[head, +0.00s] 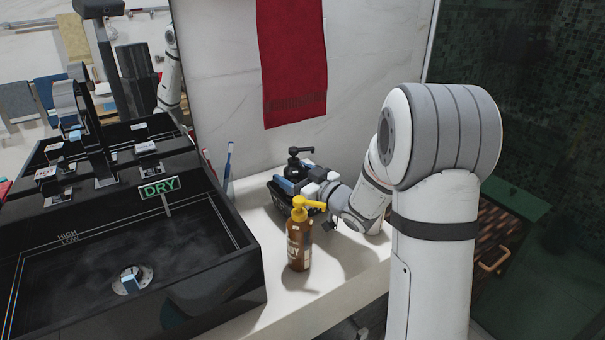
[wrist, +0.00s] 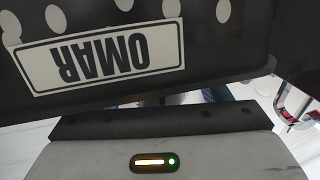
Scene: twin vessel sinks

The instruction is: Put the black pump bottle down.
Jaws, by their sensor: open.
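The black pump bottle (head: 298,158) shows in the head view only by its pump head and upper part, upright at the back of the counter by the wall. Its lower part is hidden behind my gripper (head: 297,182) and a black basket. My gripper is open and low over the counter, close around or beside the bottle; I cannot tell whether it touches. In the wrist view a black panel (wrist: 215,55) with pale oval holes and an upside-down "OMAR" label (wrist: 97,60) fills the upper part. The bottle cannot be made out there.
A brown bottle with a yellow pump (head: 299,245) stands in front of my gripper. The black sink (head: 225,315) with a green "DRY" sign (head: 159,188) is at left. Toothbrushes (head: 228,162) stand by the sink's back corner. A red towel (head: 292,60) hangs above. Counter is clear near the front.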

